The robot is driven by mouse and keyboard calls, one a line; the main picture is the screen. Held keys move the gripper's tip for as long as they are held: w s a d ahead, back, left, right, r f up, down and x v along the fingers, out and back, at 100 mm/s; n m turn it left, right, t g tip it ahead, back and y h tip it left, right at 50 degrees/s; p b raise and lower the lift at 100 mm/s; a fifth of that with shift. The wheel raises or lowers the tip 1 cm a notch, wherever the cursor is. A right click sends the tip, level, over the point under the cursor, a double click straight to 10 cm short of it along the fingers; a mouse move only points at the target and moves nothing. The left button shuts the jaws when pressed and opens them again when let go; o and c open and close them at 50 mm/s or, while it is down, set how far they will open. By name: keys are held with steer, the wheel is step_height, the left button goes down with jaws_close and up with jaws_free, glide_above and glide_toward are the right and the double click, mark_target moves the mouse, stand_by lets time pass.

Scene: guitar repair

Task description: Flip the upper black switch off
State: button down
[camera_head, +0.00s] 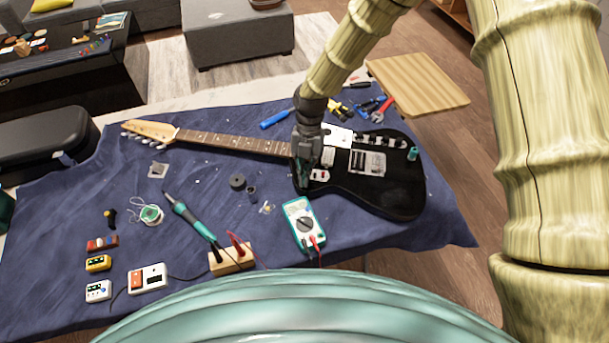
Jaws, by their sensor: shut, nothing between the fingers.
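The black electric guitar (392,200) lies on the blue cloth, its neck (230,142) pointing left. My gripper (303,183) points down over the left edge of the guitar's body, where the neck joins. Its fingers are dark and shut, with nothing seen between them. A small light plate with red parts (320,175) lies just right of the fingertips. The upper black switch cannot be made out; it is too small or hidden behind my gripper. I cannot tell whether the fingertips touch the guitar.
A multimeter (303,222), soldering iron (190,216), wooden block (232,260) and several small pedals lie in front and left. Pliers and other tools (372,104) lie behind the body. A wooden board (418,82) is at the back right. Bare cloth (60,200) shows at left.

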steer(key=shift+w, duration=0.1)
steer(key=shift+w+d+r, duration=0.1)
steer(key=shift+w+d, duration=0.15)
steer(key=shift+w, duration=0.85)
steer(key=s, duration=0.3)
steer(key=s+p, duration=0.1)
steer(key=shift+s+a, duration=0.25)
steer(key=shift+a, duration=0.15)
steer(key=b+v, duration=0.2)
steer(key=v, duration=0.8)
steer(key=shift+b, duration=0.4)
